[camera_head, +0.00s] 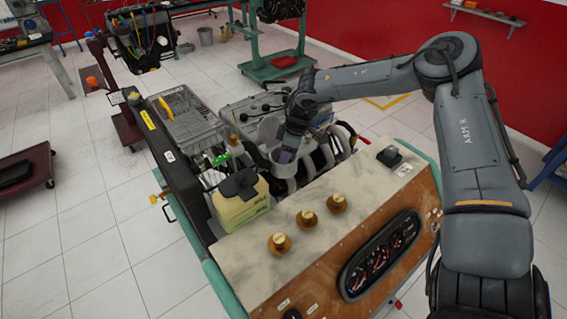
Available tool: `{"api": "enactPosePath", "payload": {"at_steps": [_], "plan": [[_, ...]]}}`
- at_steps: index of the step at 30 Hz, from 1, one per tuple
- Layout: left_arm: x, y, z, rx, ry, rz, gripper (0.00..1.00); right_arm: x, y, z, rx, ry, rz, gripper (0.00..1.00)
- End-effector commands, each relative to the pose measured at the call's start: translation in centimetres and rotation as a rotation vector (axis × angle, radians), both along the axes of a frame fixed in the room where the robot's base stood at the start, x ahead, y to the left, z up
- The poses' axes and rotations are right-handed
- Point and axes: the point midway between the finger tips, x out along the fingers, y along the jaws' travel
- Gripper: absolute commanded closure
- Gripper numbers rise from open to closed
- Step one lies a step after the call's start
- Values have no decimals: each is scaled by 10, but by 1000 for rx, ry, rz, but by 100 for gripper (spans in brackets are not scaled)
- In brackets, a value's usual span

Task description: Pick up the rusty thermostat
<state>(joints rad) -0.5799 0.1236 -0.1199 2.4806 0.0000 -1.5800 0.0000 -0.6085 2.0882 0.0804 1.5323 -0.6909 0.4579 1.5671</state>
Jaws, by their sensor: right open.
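Three small brass-coloured round parts with brown flanges stand in a row on the pale top of the engine trainer's console: a near-left one (278,243), a middle one (307,218) and a far-right one (337,202). They look like thermostats, but at this size I cannot tell which is rusty. My right gripper (286,156) is open and points down over the engine, beyond the row and apart from it. Its fingertips are small and partly lost against the dark engine parts. My left gripper is not in view.
The console front carries a gauge cluster (380,255). A yellowish reservoir with a black cap (240,198) stands left of the row. A black box (389,157) sits at the console's far right. The engine's pale curved pipes (285,184) lie near my right gripper. The console top around the row is mostly clear.

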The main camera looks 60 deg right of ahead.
Motion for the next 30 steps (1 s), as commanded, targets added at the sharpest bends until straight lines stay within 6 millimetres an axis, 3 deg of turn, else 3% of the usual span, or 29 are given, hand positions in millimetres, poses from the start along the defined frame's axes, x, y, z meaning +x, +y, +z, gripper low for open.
{"api": "enactPosePath", "payload": {"at_steps": [7,16,25,30], "plan": [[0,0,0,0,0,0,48,1,0,0,0,-1,0,56],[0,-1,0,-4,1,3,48,1,0,0,0,-1,0,100],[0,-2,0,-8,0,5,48,1,0,4,-1,-3,0,100],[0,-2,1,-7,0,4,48,2,0,24,-1,-6,1,100]]}}
